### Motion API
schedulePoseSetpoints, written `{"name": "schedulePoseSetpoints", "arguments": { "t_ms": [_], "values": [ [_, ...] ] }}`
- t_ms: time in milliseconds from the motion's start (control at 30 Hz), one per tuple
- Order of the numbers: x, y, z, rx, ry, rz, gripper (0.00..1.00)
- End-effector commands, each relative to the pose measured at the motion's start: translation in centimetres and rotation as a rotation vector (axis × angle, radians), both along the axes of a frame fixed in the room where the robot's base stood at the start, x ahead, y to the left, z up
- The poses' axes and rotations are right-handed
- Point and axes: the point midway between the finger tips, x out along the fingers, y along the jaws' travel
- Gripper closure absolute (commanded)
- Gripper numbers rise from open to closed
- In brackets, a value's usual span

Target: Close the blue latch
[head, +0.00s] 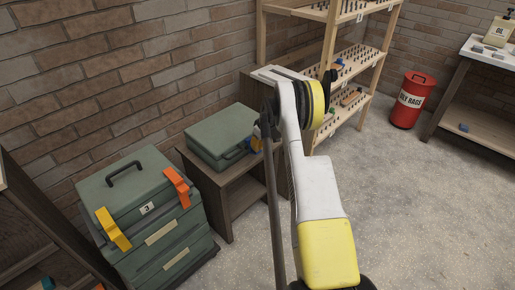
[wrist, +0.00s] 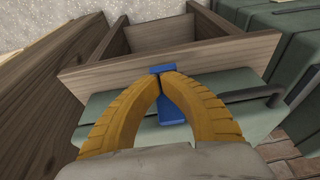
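The blue latch (wrist: 173,112) sits on the front of a green case (wrist: 110,112) in the wrist view. Its blue end also shows just beyond my fingertips. My gripper (wrist: 165,76) has its two orange fingers curved inward, with the tips together over the latch. The tips hide part of the latch, and I cannot tell whether they press on it. In the head view the green case (head: 222,132) lies flat, lid down, on a small wooden table. My gripper is at its right front corner there, mostly hidden by my arm.
A larger green toolbox (head: 150,215) with yellow and orange latches stands left of the table (head: 232,190). A wooden shelf rack (head: 345,60) stands behind my arm. A red bin (head: 408,100) and a workbench (head: 480,125) are at right. The floor at right is clear.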

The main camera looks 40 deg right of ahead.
Motion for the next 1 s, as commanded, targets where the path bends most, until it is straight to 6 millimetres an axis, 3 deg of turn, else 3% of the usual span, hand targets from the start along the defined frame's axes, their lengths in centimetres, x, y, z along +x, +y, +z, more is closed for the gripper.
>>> {"name": "schedulePoseSetpoints", "arguments": {
  "t_ms": [500,1000],
  "values": [
    [0.0,-0.1,-0.2,0.000,0.002,0.000,1.00],
    [0.1,0.0,1.4,0.000,0.000,0.000,1.00]
  ]
}}
